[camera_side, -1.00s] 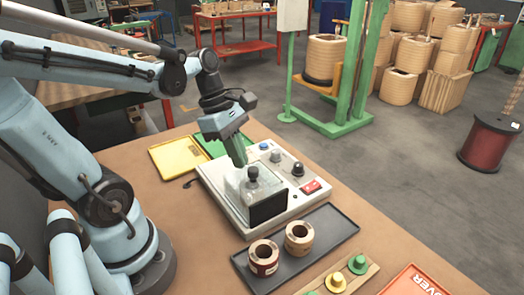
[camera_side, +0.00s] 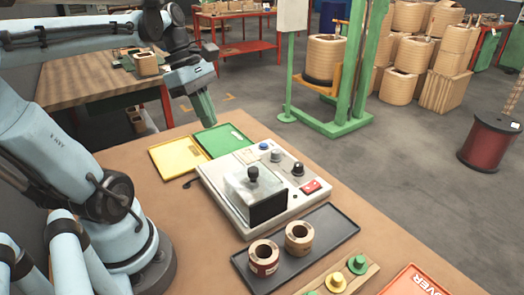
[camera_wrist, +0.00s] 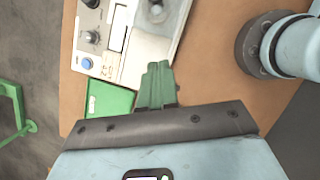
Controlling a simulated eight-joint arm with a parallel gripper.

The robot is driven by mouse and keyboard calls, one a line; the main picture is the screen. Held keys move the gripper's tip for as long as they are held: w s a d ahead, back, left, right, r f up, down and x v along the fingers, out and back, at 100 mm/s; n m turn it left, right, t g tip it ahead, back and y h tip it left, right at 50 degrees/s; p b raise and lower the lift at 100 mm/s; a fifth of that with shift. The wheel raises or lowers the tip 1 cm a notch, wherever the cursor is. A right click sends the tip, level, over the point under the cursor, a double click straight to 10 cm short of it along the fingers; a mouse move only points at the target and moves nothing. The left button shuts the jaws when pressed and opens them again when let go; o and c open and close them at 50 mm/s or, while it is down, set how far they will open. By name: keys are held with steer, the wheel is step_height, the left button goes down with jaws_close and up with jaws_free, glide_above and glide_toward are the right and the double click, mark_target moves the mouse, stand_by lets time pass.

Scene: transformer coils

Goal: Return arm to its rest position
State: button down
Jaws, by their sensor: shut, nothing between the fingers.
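My gripper (camera_side: 204,116) hangs in the air above and behind the green tray (camera_side: 222,141) in the side view. Its green fingers are together and hold nothing. In the wrist view my gripper (camera_wrist: 158,66) also shows shut, with the tester (camera_wrist: 130,38) and a corner of the green tray (camera_wrist: 108,100) below it.
The tester (camera_side: 226,205) with its clear cover stands mid-table. Two coils (camera_side: 299,236) sit on a dark tray (camera_side: 336,222) in front of it. A yellow tray (camera_side: 178,157) lies left of the green one. A wooden strip with yellow and green pegs (camera_side: 357,264) is at the front.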

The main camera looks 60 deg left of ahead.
steer(key=shift+v, duration=1.15)
